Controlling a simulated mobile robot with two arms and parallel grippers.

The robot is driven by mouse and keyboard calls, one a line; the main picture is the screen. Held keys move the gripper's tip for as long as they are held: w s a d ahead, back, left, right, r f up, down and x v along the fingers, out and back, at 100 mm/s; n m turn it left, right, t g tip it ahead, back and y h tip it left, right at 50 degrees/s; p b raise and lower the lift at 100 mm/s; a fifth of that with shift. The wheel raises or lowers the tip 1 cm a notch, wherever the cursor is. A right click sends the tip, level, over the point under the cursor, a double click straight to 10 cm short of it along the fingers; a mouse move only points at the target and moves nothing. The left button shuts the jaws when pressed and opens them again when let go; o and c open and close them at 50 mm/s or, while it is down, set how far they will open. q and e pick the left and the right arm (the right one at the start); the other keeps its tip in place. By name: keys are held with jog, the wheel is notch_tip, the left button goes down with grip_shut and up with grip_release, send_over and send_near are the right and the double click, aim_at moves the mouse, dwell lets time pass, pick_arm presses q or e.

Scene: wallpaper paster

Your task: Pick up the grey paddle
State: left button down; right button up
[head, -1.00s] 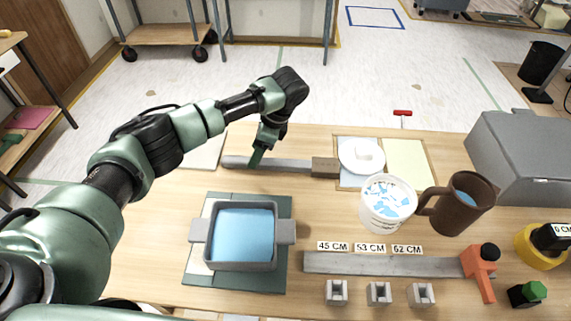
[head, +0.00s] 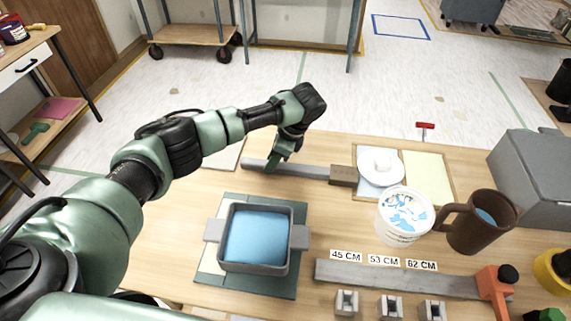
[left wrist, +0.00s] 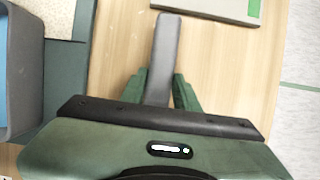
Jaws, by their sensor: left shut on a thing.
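The grey paddle (head: 310,172) is a long flat grey bar with a brown block at its right end in the head view. It lies along the far part of the wooden table. My left gripper (head: 278,164) is shut on the grey bar left of its middle. In the left wrist view, the bar (left wrist: 168,45) passes between the green fingers (left wrist: 165,90). Whether the paddle is raised off the table is hard to tell. My right gripper is out of view.
A grey tray of blue liquid (head: 292,262) stands on a green mat nearer me. Right of the paddle are a white dish (head: 381,165), a white tub (head: 402,232) and a brown jug (head: 468,238). Another grey bar (head: 400,277) with an orange end lies in front.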

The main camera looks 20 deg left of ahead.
pick_arm(q)
notch_tip(320, 180, up, 20)
jog(key=p, duration=0.2)
dwell(0.4)
jog(key=c, duration=1.7)
grip_release()
grip_shut()
